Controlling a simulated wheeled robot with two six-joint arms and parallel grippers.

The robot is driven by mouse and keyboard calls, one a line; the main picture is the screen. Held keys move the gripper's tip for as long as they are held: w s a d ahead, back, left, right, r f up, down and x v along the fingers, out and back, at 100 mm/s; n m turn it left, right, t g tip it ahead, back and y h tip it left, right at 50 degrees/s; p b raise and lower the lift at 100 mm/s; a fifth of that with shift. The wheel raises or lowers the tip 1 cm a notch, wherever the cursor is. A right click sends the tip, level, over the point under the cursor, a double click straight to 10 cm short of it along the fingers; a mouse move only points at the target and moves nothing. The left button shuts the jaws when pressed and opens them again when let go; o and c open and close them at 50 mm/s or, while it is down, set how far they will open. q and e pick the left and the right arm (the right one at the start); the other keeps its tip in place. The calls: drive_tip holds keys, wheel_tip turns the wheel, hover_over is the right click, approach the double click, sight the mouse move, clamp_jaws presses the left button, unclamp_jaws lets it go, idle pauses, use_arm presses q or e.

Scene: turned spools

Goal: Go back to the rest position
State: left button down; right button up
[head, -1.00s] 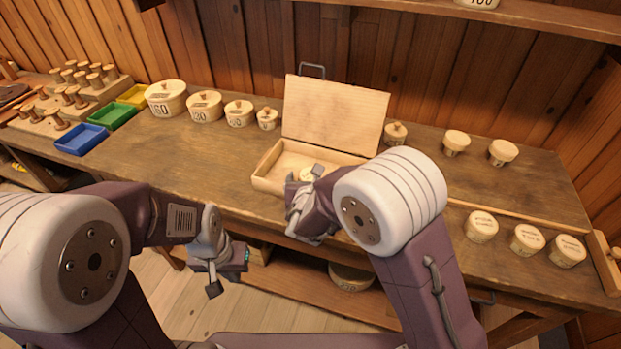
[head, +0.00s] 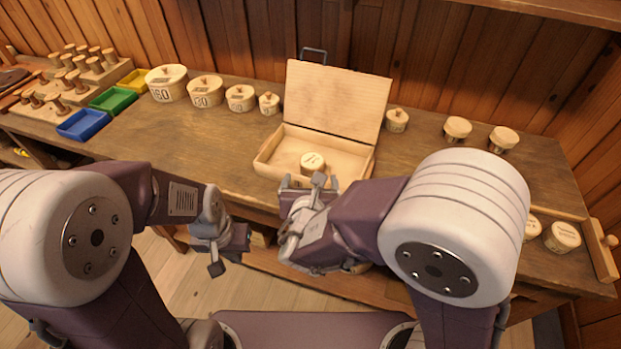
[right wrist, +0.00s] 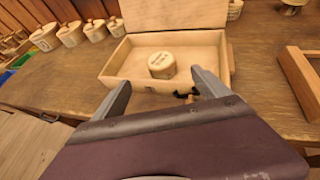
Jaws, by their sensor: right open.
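My right gripper (head: 308,184) is open and empty, in front of the open wooden box (head: 267,152) at the bench's front edge. In the right wrist view its two fingers (right wrist: 160,90) stand apart, with the box beyond them. A round pale spool (head: 312,162) sits inside the box, clear of the fingers; it also shows in the right wrist view (right wrist: 162,66). My left gripper (head: 222,256) hangs low at the left, in front of the bench and away from everything on it. Its finger gap cannot be made out.
Round lidded containers (head: 205,92) stand in a row left of the box. Blue (head: 84,125), green and yellow trays lie at the far left beside pegged blocks. More spools (head: 457,129) stand right of the box. The box lid (head: 337,98) stands open. A shelf crosses the top.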

drive_tip(key=shift+m+h, duration=0.8)
drive_tip(key=shift+h, duration=0.1)
drive_tip(key=d, duration=0.1)
drive_tip(key=w+d+r+p, duration=0.1)
drive_tip(key=d, duration=0.1)
drive_tip(key=w+d+r, duration=0.1)
drive_tip(key=d, duration=0.1)
drive_tip(key=shift+w+d+r+p, duration=0.1)
drive_tip(key=shift+w+r+p, duration=0.15)
drive_tip(key=shift+p, duration=0.1)
drive_tip(key=s+d+m+g+h+p, duration=0.25)
drive_tip(key=d+m, duration=0.35)
drive_tip(key=d, duration=0.5)
drive_tip(key=s+d+m+g+h+p, duration=0.1)
drive_tip(key=s+d+m+g+h, duration=0.3)
drive_tip(key=d, duration=0.6)
drive_tip(key=s+f+m+g+y+p, duration=0.1)
drive_tip(key=s+f+m+g+y, duration=0.15)
drive_tip(key=s+m, duration=0.45)
drive_tip(key=s+f+m+g+y+p, duration=0.1)
drive_tip(key=s+f+m+g+y, duration=0.2)
drive_tip(key=m, duration=0.6)
drive_tip(key=a+m+y, duration=0.3)
drive_tip(key=a+m, duration=0.5)
drive_tip(key=shift+w+f, duration=0.25)
drive_tip(key=shift+f, duration=0.1)
